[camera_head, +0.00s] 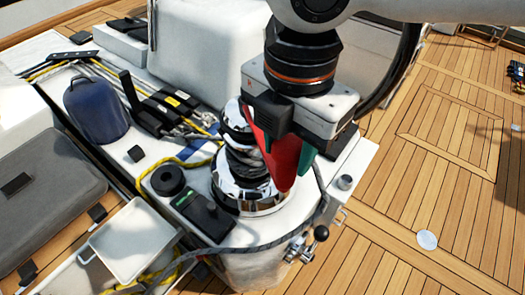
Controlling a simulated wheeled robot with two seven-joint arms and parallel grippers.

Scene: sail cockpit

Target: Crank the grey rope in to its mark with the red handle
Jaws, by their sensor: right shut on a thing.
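The silver winch (245,190) stands on the white console in the middle. Dark grey rope is wound around its drum, and a length of grey rope (325,195) runs down the console's right side and along its front edge. My right gripper (285,160) reaches down from the top and is shut at the winch's right side. A red piece (281,160), seemingly the red handle, shows at its jaws, with a teal-green piece beside it. The gripper hides part of the winch top and of the handle. I cannot make out the rope's mark. My left gripper is not in view.
Black rope clutches (150,110) and a blue bag (97,108) lie to the left. A black round knob (168,180) and a dark box (205,217) sit beside the winch. A white tray (130,240) is at lower left.

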